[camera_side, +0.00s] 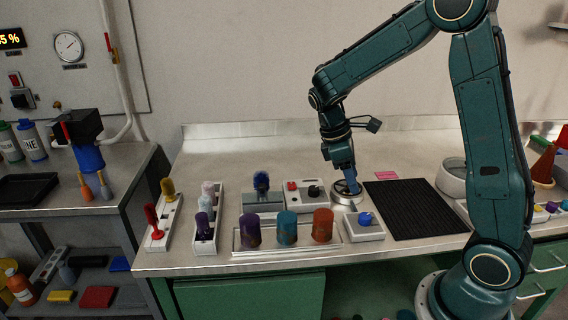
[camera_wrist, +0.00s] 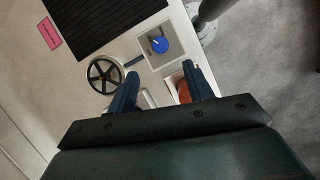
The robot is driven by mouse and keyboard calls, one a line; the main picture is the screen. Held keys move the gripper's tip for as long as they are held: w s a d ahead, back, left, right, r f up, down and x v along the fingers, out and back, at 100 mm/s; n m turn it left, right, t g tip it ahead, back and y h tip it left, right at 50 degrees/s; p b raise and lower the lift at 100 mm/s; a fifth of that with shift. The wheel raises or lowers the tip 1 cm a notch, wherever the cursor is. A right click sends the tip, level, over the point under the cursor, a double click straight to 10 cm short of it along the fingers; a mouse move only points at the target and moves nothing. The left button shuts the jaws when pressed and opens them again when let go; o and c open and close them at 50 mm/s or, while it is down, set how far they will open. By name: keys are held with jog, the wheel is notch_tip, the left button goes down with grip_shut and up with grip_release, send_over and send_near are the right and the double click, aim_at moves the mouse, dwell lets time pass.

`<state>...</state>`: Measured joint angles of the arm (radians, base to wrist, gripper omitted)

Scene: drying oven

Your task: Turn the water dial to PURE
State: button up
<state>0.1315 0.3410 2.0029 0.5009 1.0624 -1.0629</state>
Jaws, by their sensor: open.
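A blue dial (camera_side: 365,218) sits on a small white box (camera_side: 362,233) near the front edge of the bench, left of the black mat. It also shows in the wrist view (camera_wrist: 159,45), beyond my fingertips, with a pale pointer mark on it. No label on the box is readable. My gripper (camera_side: 347,188) is pointing down, behind and a little left of the blue dial in the side view. In the wrist view its two fingers (camera_wrist: 163,82) are spread apart, with nothing held between them. They do not touch the dial.
A spoked handwheel (camera_wrist: 105,75) stands close beside one finger. A box with a red button and black knob (camera_side: 314,191) is to the left. Purple, teal and orange jars (camera_side: 287,228) stand in a tray at the front. The black ribbed mat (camera_side: 415,209) is clear.

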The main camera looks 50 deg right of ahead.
aim_at(365, 215)
jog(key=x, duration=1.1)
jog(key=shift+s+f, duration=0.1)
jog(key=shift+f, duration=0.25)
jog(key=c, duration=1)
